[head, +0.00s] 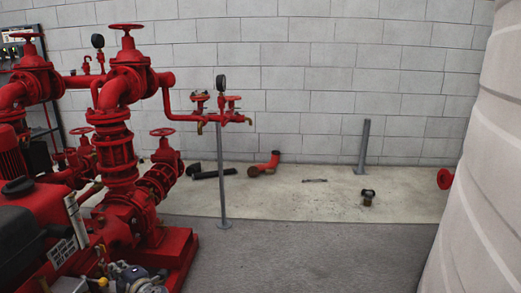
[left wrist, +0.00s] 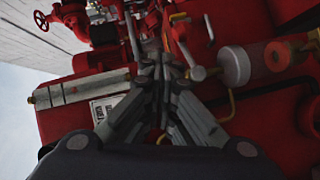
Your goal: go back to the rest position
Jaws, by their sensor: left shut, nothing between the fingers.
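My left gripper (left wrist: 165,70) shows in the left wrist view with its grey fingers drawn together and nothing between them. It is above or in front of the red pumpset's engine, with red housings, a grey cylinder and thin pipes around it. I cannot tell whether the fingertips touch any part. In the head view the red pumpset (head: 118,150) fills the left side, and the gripper is hard to make out among grey and black parts at the bottom left. My right gripper is in neither view.
A grey post (head: 221,170) carries a red pipe branch with a gauge (head: 221,83). A red elbow pipe (head: 266,164), a grey upright (head: 363,147) and a small dark fitting (head: 368,197) are near the block wall. A large pale tank (head: 480,190) stands right. The middle floor (head: 310,255) is clear.

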